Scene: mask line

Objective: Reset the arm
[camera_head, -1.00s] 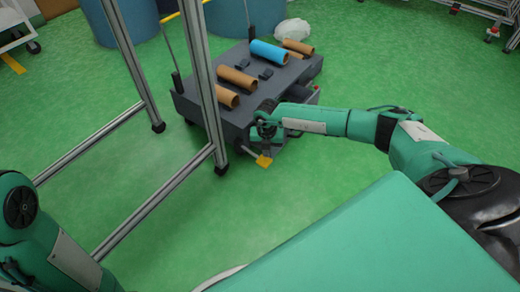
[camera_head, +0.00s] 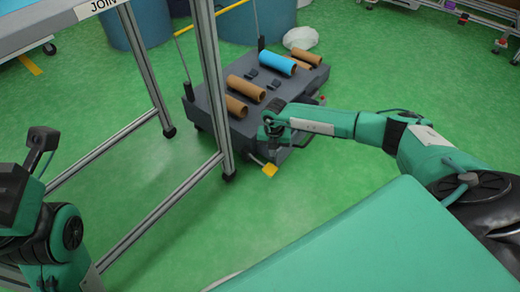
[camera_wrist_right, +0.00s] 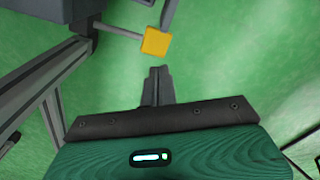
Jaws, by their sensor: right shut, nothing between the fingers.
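My right arm (camera_head: 370,125) reaches in from the right in the head view. Its wrist end is beside the near side of a dark grey cart, and its fingers are hard to make out there. In the right wrist view my right gripper (camera_wrist_right: 158,75) is shut and empty, over green floor just below a yellow pad. My left arm (camera_head: 55,235) is bent up at the left edge. A dark part at its end shows, but no fingers can be made out.
The grey cart (camera_head: 217,105) carries several brown tubes and a blue tube (camera_head: 277,64). Green floor is open at right.

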